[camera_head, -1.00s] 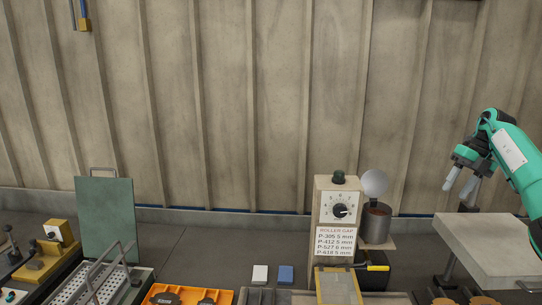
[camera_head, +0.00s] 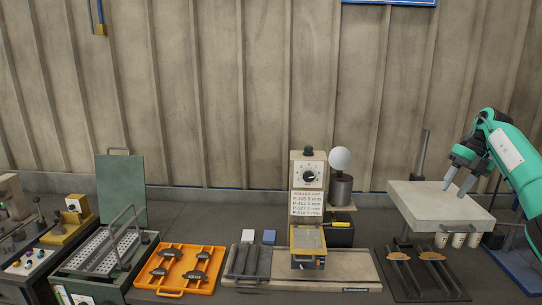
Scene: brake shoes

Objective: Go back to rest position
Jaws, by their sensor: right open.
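My right gripper (camera_head: 457,187) shows at the right of the head view, on a teal arm that comes in from the right edge. Its two grey fingers point down and to the left, apart and empty. They appear over or in front of the pale raised slab (camera_head: 440,206); whether they touch it I cannot tell. My left gripper is not in view.
An orange tray (camera_head: 193,291) holds several dark parts. A roller machine (camera_head: 308,205) with a dial and a round-topped pot (camera_head: 340,190) stands mid-bench. A green open-lidded box (camera_head: 121,190) is at left. Dark parts lie on a mat (camera_head: 395,292) in front of the slab.

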